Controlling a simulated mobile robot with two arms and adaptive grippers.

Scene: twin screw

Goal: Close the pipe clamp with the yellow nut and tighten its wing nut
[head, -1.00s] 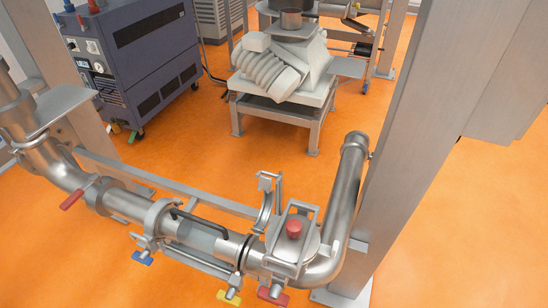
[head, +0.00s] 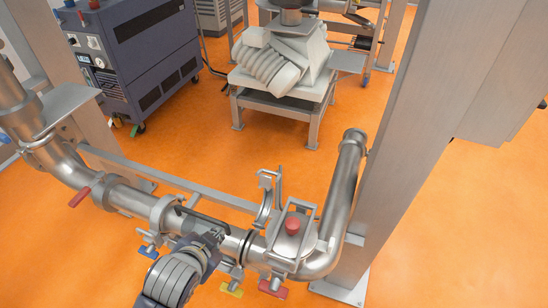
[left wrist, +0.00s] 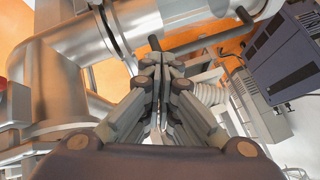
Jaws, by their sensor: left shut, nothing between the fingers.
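The pipe clamp with the yellow nut (head: 232,290) is open. Its curved upper half (head: 266,197) stands up behind the pipe joint, and a dark gasket ring (head: 247,243) shows at the joint. The yellow wing nut hangs low at the front, below the pipe. My left gripper (head: 214,238) is over the pipe just left of the joint, beside the clamp and not holding it. In the left wrist view my left gripper (left wrist: 160,68) has its fingers together and empty, close to the metal pipe. My right gripper is in neither view.
A clamp with a blue wing nut (head: 148,251) sits left of my gripper. A steel post (head: 420,130) stands at the right. Open orange floor lies behind the pipe.

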